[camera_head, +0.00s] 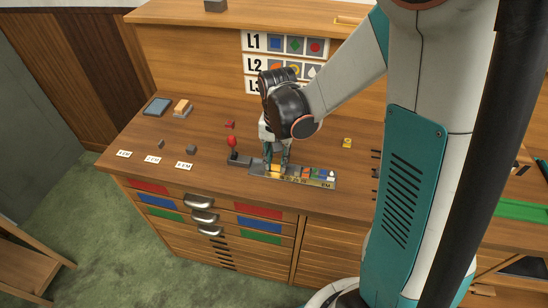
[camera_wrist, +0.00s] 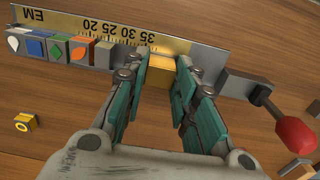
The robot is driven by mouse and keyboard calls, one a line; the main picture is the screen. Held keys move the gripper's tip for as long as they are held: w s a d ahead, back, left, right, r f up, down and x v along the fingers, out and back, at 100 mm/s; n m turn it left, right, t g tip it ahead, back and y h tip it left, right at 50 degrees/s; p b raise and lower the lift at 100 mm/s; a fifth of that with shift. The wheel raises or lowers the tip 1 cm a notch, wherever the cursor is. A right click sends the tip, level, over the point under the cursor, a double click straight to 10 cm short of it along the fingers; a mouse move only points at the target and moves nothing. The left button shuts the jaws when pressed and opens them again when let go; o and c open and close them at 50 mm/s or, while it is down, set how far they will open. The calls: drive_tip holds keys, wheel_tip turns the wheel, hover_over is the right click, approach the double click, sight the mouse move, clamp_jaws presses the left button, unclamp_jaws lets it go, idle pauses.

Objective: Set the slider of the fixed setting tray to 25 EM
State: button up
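The setting tray (camera_wrist: 215,82) lies along the counter, with a brass scale strip (camera_wrist: 178,43) behind it. In the wrist view the scale is upside down, with EM at far left and 20 to 35 towards the middle. A brass-coloured slider block (camera_wrist: 160,64) sits in the tray near the 35 end of the numbers. My gripper (camera_wrist: 162,66) is lowered onto the tray with one finger on each side of this block. Whether the fingers press on it is unclear. In the head view my gripper (camera_head: 276,165) hides part of the tray.
Coloured symbol blocks (camera_wrist: 58,48) fill the tray's EM side, with pale thin pieces beside them. A red-knobbed lever (camera_wrist: 290,128) stands at the opposite end. A loose yellow block (camera_wrist: 25,122) lies on the counter (camera_head: 215,120). An L1–L3 chart (camera_head: 270,65) stands behind.

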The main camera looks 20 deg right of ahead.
sight(276, 161)
drive_tip(key=shift+o, duration=1.3)
wheel_tip(276, 161, up, 12)
